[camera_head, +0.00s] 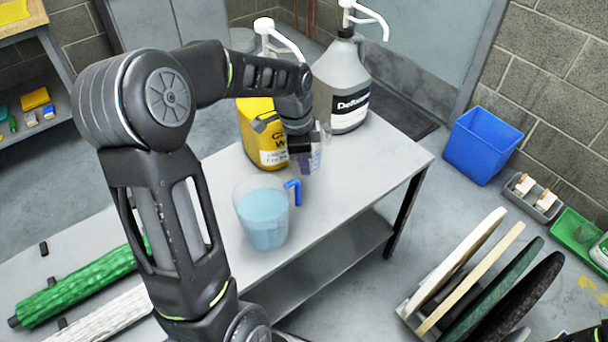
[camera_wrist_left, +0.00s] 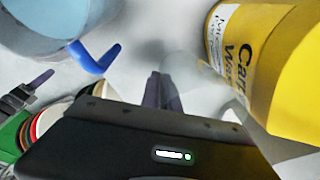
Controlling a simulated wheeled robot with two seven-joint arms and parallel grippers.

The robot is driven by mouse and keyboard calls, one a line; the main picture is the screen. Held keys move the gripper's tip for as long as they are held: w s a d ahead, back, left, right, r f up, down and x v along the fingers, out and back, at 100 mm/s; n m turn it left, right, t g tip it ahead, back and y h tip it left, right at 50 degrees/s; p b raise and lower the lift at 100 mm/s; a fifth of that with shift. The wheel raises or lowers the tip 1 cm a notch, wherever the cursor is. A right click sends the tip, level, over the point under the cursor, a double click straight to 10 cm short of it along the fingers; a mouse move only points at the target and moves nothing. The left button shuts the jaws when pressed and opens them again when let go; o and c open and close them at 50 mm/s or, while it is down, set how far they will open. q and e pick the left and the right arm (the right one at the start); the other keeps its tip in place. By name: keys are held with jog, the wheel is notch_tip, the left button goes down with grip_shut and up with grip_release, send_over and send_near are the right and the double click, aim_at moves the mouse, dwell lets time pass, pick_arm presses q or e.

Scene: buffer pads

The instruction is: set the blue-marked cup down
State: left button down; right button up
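My left gripper (camera_head: 309,150) is over the table beside the yellow jug. Its fingers (camera_wrist_left: 162,90) look close together on the wall of a small, clear, pale cup. The blue-marked cup (camera_head: 316,160) shows bluish-purple marks in the head view and is partly hidden by the gripper. The cup also shows as a faint, pale shape in the wrist view (camera_wrist_left: 187,72). Its base is at or just above the grey table (camera_head: 345,190); I cannot tell whether it touches.
A clear pitcher (camera_head: 263,218) with blue liquid and a blue handle stands in front left of the cup. The yellow jug (camera_head: 262,140) is close on the left, a large grey bottle (camera_head: 342,80) behind. Bare tabletop lies to the right. Green and white rollers lie at left.

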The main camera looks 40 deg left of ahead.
pick_arm(q)
notch_tip(320, 180, down, 4)
jog(key=shift+f+b, duration=0.15)
jog(key=shift+b, duration=0.25)
jog(key=shift+a+f, duration=0.15)
jog(key=shift+f, duration=0.15)
jog(key=shift+f, duration=0.1)
jog(key=c, duration=1.6)
grip_release()
jog(key=r, duration=0.4)
jog(key=s+r+p, duration=0.1)
jog(key=r, duration=0.7)
jog(key=shift+s+a+p, duration=0.2)
jog(key=shift+a+p, duration=0.1)
jog(key=shift+p, duration=0.1)
